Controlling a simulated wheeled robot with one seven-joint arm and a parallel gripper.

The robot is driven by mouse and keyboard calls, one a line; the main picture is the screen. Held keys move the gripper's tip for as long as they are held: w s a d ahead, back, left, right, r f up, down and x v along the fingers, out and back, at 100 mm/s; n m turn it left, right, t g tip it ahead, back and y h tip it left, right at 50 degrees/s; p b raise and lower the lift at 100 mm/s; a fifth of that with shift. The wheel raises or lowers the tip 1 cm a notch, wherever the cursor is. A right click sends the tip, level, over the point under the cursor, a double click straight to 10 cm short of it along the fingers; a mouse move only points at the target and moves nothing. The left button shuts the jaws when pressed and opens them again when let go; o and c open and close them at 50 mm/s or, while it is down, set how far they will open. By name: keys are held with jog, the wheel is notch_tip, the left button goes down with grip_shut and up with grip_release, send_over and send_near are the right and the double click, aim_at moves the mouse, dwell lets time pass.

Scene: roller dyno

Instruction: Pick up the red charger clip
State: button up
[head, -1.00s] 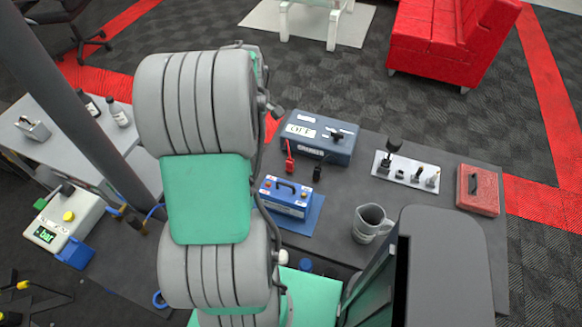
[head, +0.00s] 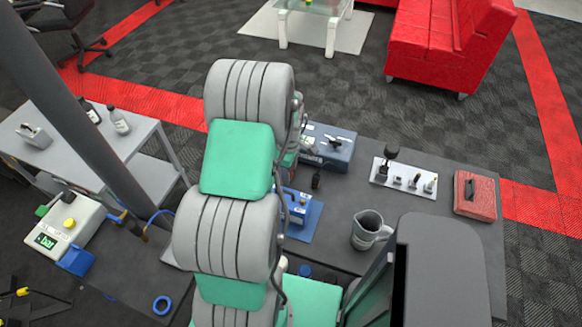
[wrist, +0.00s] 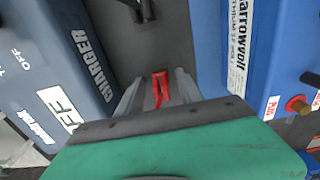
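The red charger clip (wrist: 160,88) shows in the wrist view, between the two grey fingers of my gripper (wrist: 159,87). The fingers are apart, with a gap visible on either side of the clip, so my gripper looks open. Whether either finger touches the clip is hard to tell. In the head view my arm hides the red clip and the fingers. The dark blue charger (head: 328,148) stands at the back; its labelled face (wrist: 60,80) fills the left of the wrist view.
A blue battery (head: 295,207) on a blue mat is partly behind my arm; its side (wrist: 240,70) is right in the wrist view. A black clip (head: 316,179) lies nearby.

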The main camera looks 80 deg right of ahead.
grip_shut()
dwell(0.5)
